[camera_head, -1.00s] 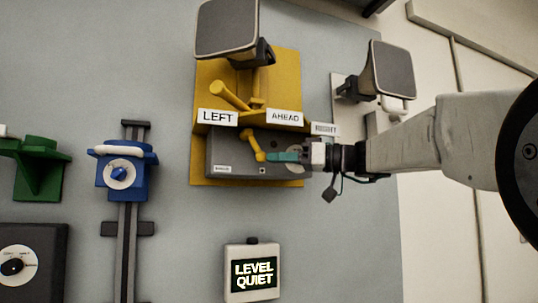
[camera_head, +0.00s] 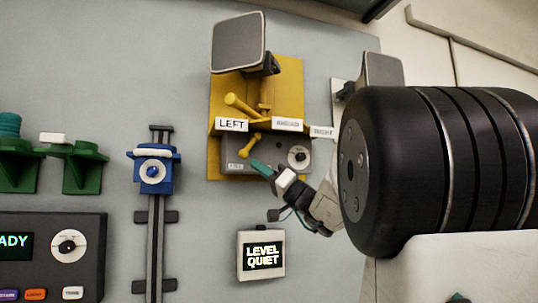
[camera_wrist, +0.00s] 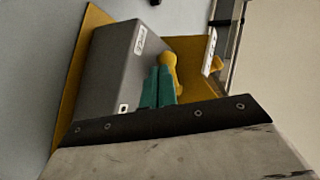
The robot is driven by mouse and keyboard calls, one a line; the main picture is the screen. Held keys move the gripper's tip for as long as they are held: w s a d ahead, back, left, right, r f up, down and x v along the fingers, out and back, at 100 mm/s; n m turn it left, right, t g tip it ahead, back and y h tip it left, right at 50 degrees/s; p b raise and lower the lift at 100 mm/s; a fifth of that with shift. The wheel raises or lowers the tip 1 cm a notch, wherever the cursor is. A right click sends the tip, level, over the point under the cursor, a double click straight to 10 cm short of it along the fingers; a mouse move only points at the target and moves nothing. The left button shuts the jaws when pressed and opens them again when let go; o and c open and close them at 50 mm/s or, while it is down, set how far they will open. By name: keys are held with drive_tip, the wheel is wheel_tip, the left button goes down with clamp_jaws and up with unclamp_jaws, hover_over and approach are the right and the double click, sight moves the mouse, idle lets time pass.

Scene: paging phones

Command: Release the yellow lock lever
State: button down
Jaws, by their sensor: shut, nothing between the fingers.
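A small yellow lever (camera_head: 250,144) is on the front of a grey box (camera_head: 232,166) mounted on a yellow backplate (camera_head: 290,75). It slants from upper right to lower left. In the wrist view a rounded yellow end of it (camera_wrist: 169,62) shows just beyond the fingers. My gripper (camera_head: 257,166), with teal fingers, is shut and empty, just below and right of the lever in the head view. The fingers also show in the wrist view (camera_wrist: 158,88). They look apart from the lever in the head view, but contact is hard to judge.
A yellow shelf with signs, one reading LEFT (camera_head: 231,124), juts out above the box. A thicker yellow handle (camera_head: 240,104) and a grey horn (camera_head: 238,43) are higher up. A blue slider unit (camera_head: 153,178) stands left.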

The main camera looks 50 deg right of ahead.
drive_tip(key=s+f, duration=0.9)
drive_tip(key=f, duration=0.2)
drive_tip(key=shift+d, duration=0.3)
idle(0.3)
